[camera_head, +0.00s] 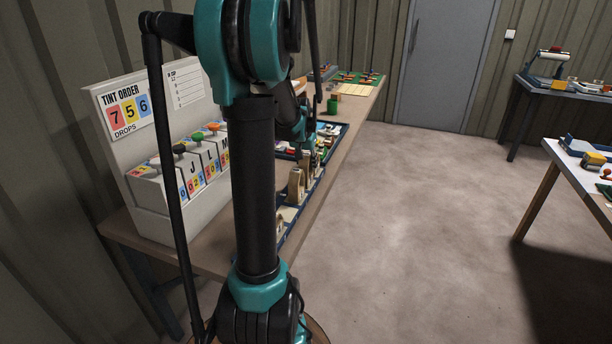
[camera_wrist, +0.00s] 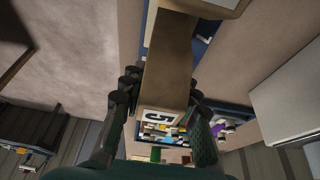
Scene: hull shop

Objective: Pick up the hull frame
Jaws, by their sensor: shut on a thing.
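In the wrist view my gripper (camera_wrist: 163,97) has its two dark fingers on either side of a brown wooden piece (camera_wrist: 168,62), which looks like the hull frame. The gripper is shut on it. In the head view my gripper (camera_head: 316,153) is over the long bench, partly hidden by my own arm. Small upright wooden pieces (camera_head: 296,187) show just below it. I cannot tell if the held frame is clear of its support.
The long wooden bench (camera_head: 338,137) carries a blue-edged tray (camera_head: 322,176) with small coloured parts. A white tint order board (camera_head: 112,100) stands at left. A green mat (camera_head: 369,79) lies at the far end. Open floor (camera_head: 430,220) is on the right, with other tables beyond.

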